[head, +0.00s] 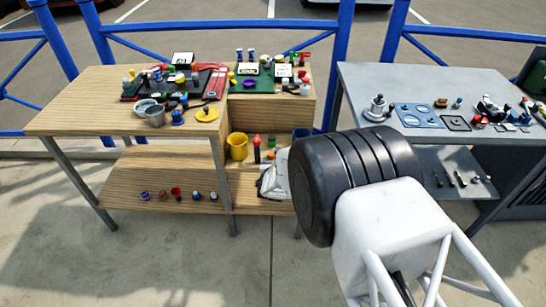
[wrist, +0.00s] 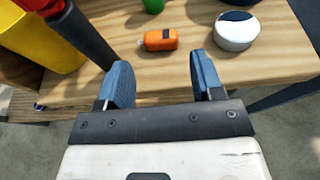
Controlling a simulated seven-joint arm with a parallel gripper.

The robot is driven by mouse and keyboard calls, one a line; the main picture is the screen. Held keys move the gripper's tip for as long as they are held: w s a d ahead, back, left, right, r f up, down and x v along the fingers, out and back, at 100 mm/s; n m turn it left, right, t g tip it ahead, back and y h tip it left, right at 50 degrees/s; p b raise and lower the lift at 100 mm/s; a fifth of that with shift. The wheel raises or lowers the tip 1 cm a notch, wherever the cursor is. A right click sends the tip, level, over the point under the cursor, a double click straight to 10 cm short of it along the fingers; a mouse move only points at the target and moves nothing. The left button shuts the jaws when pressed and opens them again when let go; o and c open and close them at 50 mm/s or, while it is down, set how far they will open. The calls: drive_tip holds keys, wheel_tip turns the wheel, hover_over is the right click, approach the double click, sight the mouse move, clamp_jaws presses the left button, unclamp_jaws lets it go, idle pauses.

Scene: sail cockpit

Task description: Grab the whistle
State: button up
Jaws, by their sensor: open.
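A small orange object with a dark patch (wrist: 158,40), which looks like the whistle, lies on the wooden shelf in the wrist view. My gripper (wrist: 161,66) is open, with its two blue fingers apart. The orange object lies just beyond the fingertips, roughly in line with the gap between them, and nothing is between the fingers. In the head view my gripper's white body (head: 272,184) is at the lower right shelf of the wooden bench, and my arm hides its fingers in part.
A yellow cup (wrist: 50,35) and a dark upright bar (wrist: 80,35) stand left of my gripper. A round white can with a dark top (wrist: 236,32) stands close right of the orange object. A green item (wrist: 153,5) is behind it. Wooden shelves (head: 262,128) rise above.

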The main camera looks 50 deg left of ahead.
sight(273, 155)
drive_tip(key=shift+w, duration=0.1)
idle(0.3)
drive_tip(key=shift+x, duration=2.6)
drive_tip(key=shift+r, duration=0.1)
drive_tip(key=c, duration=0.7)
